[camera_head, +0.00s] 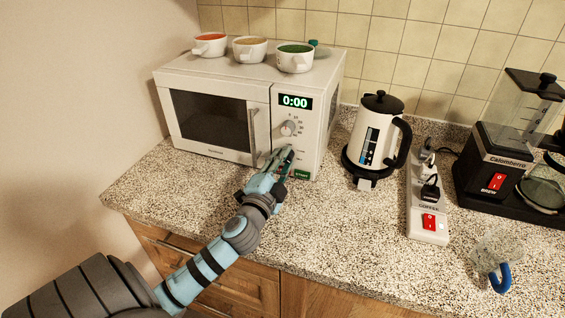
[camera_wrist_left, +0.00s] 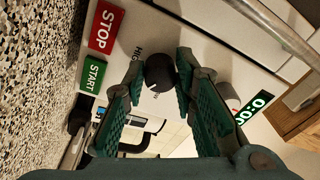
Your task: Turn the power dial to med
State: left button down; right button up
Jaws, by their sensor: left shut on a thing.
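The white microwave (camera_head: 212,115) stands on the counter against the back wall. Its display (camera_head: 295,102) reads 0:00, and a light timer dial (camera_head: 288,128) sits below it. My left gripper (camera_head: 284,155) is at the lower control panel and hides the power dial in the head view. In the left wrist view the dark round power dial (camera_wrist_left: 160,72) lies between the fingertips of my left gripper (camera_wrist_left: 161,80), which is shut on it. Lettering beside the dial is partly hidden, and I cannot tell its setting. My right gripper is not in view.
The red STOP button (camera_wrist_left: 105,27) and green START button (camera_wrist_left: 92,76) are close to the fingers. Bowls (camera_head: 295,59) stand on the microwave.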

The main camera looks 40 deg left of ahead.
pick_arm(q)
jog(key=c, duration=1.3)
grip_release()
jog(key=v, duration=1.2)
jog(key=shift+d, duration=0.15)
